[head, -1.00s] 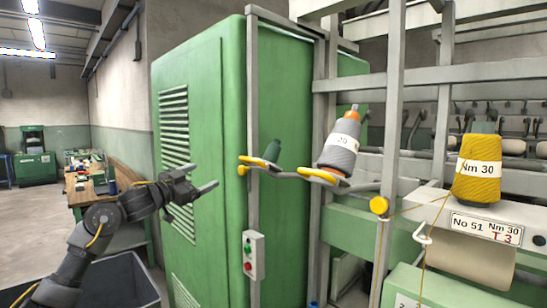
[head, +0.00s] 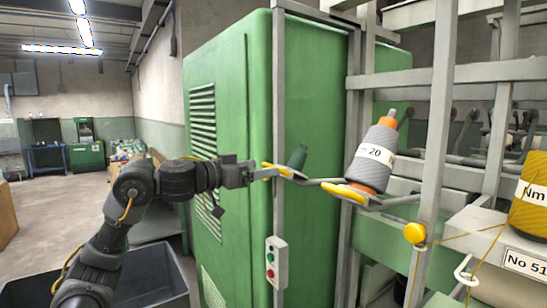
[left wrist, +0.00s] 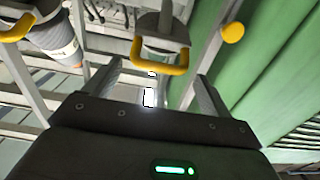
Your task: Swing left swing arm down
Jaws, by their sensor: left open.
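The left swing arm (head: 306,181) is a grey bar with a yellow handle (head: 284,170) and a dark green peg (head: 297,157) standing on it. Its handle also shows in the left wrist view as a yellow loop (left wrist: 161,67). My left gripper (head: 252,173) is open and empty, right beside the handle. In the left wrist view the loop lies ahead, between the lines of my two fingers (left wrist: 152,88). I cannot tell whether they touch it. My right gripper is not in view.
A second arm with a yellow handle (head: 345,193) carries a grey cone marked 20 (head: 372,157). A grey post (head: 279,90) with a button box (head: 276,262) stands before the green cabinet (head: 228,110). A dark bin (head: 150,290) is below my left arm.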

